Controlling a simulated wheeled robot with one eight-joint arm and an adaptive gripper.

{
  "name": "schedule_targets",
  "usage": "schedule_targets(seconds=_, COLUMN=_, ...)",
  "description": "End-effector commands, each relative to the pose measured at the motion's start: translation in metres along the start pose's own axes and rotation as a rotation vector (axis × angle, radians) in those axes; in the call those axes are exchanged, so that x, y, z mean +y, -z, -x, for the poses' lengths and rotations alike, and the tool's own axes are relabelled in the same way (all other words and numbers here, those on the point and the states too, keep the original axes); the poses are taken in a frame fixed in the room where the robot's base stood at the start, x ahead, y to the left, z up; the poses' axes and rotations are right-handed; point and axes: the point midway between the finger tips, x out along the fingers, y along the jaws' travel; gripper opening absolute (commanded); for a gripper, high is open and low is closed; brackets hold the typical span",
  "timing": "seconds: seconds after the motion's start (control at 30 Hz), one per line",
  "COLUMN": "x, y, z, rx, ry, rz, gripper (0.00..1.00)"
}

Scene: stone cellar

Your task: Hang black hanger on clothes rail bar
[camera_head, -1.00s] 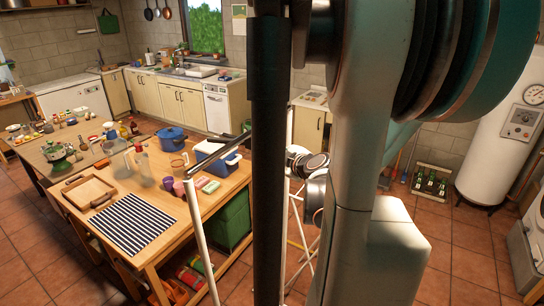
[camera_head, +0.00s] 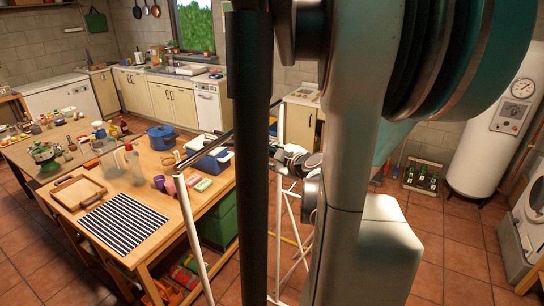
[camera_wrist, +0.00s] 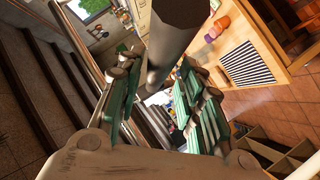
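The clothes rail has pale uprights (camera_head: 190,240) and a dark top bar (camera_head: 204,148), partly hidden behind a black post in the head view. A thick dark-ended cylinder (camera_wrist: 180,35) stands close in the wrist view, beyond and between my fingertips; I cannot tell what it is. My gripper (camera_wrist: 157,72) has its two green-padded fingers spread apart, with no object clearly held between them. In the head view the end of my arm is near the rail, right of the black post, and its fingers are not clear. I cannot make out the black hanger in either view.
A wooden table (camera_head: 172,245) with a striped cloth (camera_head: 122,224), a tray (camera_head: 79,192) and a blue cooler (camera_head: 208,156) stands left of the rail. A green-bottle crate (camera_head: 422,178) and white boiler (camera_head: 498,130) are at right. Steps (camera_wrist: 35,90) show in the wrist view.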

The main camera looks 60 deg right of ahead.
Motion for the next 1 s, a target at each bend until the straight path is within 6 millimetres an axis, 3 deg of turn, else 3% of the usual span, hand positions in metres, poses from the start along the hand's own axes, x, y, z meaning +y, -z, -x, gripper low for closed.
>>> schedule_targets(seconds=0.43, x=0.0, y=0.0, z=0.006, rx=-0.001, ry=0.0, rz=0.0, gripper=0.41)
schedule_targets(seconds=1.0, x=0.0, y=-0.001, z=0.07, rx=-0.002, ry=-0.001, rz=-0.001, gripper=0.41)
